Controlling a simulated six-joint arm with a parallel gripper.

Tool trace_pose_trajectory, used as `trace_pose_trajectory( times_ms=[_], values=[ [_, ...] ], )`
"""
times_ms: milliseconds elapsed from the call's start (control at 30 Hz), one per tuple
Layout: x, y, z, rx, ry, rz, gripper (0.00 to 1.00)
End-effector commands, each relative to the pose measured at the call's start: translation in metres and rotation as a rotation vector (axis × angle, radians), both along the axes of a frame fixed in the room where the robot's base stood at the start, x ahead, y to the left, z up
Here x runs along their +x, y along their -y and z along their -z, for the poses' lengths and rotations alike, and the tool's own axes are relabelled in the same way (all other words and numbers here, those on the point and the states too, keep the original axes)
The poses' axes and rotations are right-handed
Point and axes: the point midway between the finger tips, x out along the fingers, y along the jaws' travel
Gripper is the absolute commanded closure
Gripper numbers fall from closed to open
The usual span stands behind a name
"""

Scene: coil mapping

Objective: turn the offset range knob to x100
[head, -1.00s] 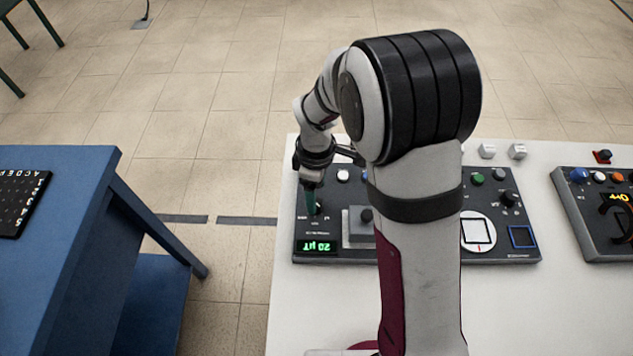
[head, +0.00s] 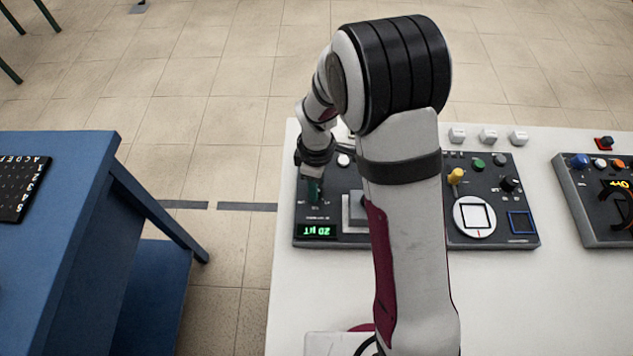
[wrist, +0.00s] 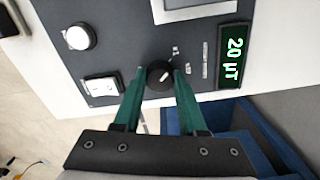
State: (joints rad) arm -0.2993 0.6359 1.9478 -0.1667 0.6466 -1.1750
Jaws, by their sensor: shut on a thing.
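The offset range knob (wrist: 157,73) is a small black round knob with a white pointer line, on the dark panel (wrist: 120,25). In the wrist view its pointer slants toward the upper right, where small labels are too blurred to read. My gripper (wrist: 160,74) has green fingers, one on each side of the knob, and is shut on it. In the head view the gripper (head: 314,198) is low over the panel's left end, and its fingers hide the knob. The green display (wrist: 233,57) beside it reads 20 µT.
A white round button (wrist: 78,37) and a white rocker switch (wrist: 102,86) sit near the knob. A blue table (head: 75,215) stands left across a gap.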

Motion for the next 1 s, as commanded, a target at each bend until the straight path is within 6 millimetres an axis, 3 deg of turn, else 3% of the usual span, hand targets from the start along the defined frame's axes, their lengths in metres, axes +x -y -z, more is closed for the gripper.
trace_pose_trajectory(
  times_ms=[467, 1000],
  values=[
    [-0.0003, -0.0001, -0.0005, 0.0, -0.001, 0.111, 1.0],
    [-0.0012, -0.0006, -0.0007, 0.001, -0.001, 0.601, 1.0]
  ],
)
